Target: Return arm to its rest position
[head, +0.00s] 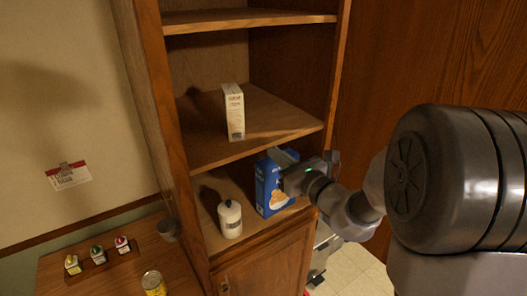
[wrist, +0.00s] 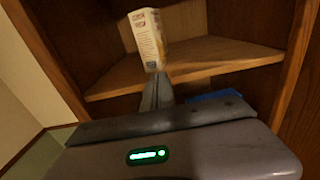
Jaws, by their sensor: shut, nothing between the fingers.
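My gripper (head: 280,157) is at the front of the corner shelf unit (head: 176,135), at the height of the lower compartment. Its fingers point toward the shelf, close to the top of a blue box (head: 268,190) with a food picture. I cannot tell whether they touch the box. In the wrist view the fingers (wrist: 157,88) are together and hold nothing. A strip of blue, probably the same box (wrist: 213,95), shows behind the gripper body. My arm extends in from the right in the head view.
A white carton (head: 233,111) stands on the middle shelf, also in the wrist view (wrist: 148,38). A white bottle (head: 230,219) stands left of the blue box.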

